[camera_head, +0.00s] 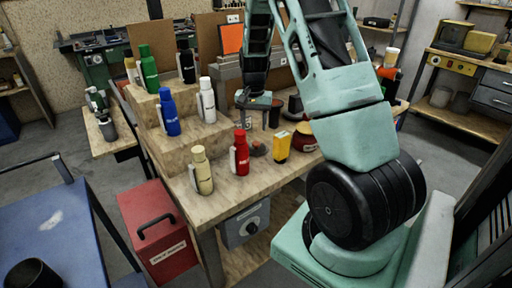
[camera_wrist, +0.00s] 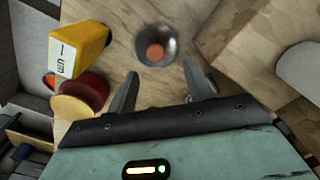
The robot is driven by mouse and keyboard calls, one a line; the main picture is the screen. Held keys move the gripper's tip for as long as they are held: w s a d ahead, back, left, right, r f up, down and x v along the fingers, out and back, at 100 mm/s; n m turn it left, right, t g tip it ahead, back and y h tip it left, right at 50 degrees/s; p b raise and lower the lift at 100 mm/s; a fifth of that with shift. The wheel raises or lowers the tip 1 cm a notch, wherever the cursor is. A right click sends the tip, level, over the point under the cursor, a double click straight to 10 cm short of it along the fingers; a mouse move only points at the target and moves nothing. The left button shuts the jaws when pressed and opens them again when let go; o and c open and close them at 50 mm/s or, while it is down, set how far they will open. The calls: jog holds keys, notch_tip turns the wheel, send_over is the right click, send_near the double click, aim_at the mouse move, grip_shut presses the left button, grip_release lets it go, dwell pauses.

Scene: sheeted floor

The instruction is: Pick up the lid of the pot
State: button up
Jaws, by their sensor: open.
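No pot with a clear lid can be made out. A small round grey metal piece with an orange-red centre (camera_wrist: 169,55) lies on the wooden bench, ahead of my fingertips in the wrist view. It shows in the head view as a small grey and red shape (camera_head: 259,149). A dark red round container with a tan disc-like part (camera_wrist: 76,106) sits left of my fingers in the wrist view. It also shows in the head view (camera_head: 304,139). My gripper (camera_head: 259,119) is open and empty above the bench; its spread fingers show in the wrist view (camera_wrist: 160,70).
A yellow container (camera_head: 282,148) stands beside the grey piece. A red bottle (camera_head: 241,155) and a cream bottle (camera_head: 202,172) stand along the front edge. A stepped wooden stand (camera_head: 185,140) holds several bottles at the left. A red toolbox (camera_head: 157,228) is on the floor.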

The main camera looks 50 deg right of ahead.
aim_at(256, 143)
jog(key=shift+f, duration=0.75)
jog(key=f, duration=0.2)
jog(key=s+f+p, duration=0.1)
jog(key=f, duration=0.1)
jog(key=shift+w+f, duration=0.1)
jog(key=shift+f, duration=0.55)
jog(key=c, duration=1.1)
